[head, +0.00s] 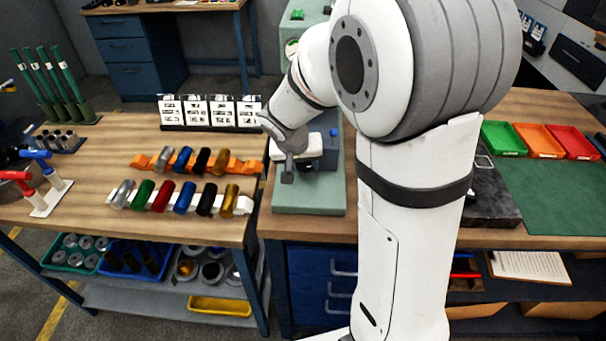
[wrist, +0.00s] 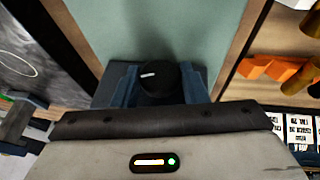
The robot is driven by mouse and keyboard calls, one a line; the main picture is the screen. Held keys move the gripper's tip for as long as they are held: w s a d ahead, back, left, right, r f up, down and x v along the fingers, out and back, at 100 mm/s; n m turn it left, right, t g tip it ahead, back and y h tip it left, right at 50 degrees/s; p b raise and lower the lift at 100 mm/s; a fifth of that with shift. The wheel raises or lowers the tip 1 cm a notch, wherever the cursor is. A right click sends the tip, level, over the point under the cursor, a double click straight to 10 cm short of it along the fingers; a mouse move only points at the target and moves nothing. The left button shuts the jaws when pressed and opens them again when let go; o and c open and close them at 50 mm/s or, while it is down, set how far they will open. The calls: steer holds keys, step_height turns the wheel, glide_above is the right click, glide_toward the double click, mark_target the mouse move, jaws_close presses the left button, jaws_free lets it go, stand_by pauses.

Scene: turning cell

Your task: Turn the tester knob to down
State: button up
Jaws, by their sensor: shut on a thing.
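The tester (head: 308,200) is a pale green panel on the workbench in the head view, partly covered by my arm and gripper. Its green face also fills the upper middle of the wrist view (wrist: 165,30). The knob (wrist: 160,76) is round and black, with a short white mark lying nearly level in the wrist picture, left of the knob's middle. My gripper (wrist: 157,88) has its blue-grey fingers on both sides of the knob, shut on it. In the head view my gripper (head: 290,165) is low over the panel, and the knob cannot be made out there.
On the left table stand an orange rack (head: 150,162) and a white rack (head: 118,198) of coloured cylinders, with a row of white cards (head: 210,113) behind. A dark block (head: 490,205), green mat (head: 555,195) and coloured trays (head: 540,140) lie right of my arm.

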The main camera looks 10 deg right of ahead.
steer(key=h+b, duration=0.2)
steer(key=b, duration=0.1)
steer(key=f+h+b, duration=0.1)
steer(key=b, duration=0.1)
steer(key=shift+w+a+n+g, duration=0.1)
steer(key=shift+a+n+g, duration=0.2)
steer(key=shift+g, duration=0.1)
steer(key=h+b, duration=0.2)
steer(key=b, duration=0.1)
steer(key=shift+r+n+g, duration=0.1)
steer(key=shift+n+g, duration=0.2)
steer(key=h+b, duration=0.2)
steer(key=h, duration=0.1)
steer(key=shift+a+n+g+h, duration=0.15)
steer(key=shift+n+g+h, duration=0.15)
steer(key=shift+n+g, duration=0.1)
steer(key=shift+w+n+h+b, duration=0.1)
steer(key=shift+n+h+b, duration=0.45)
steer(key=shift+h, duration=0.85)
steer(key=o, duration=0.9)
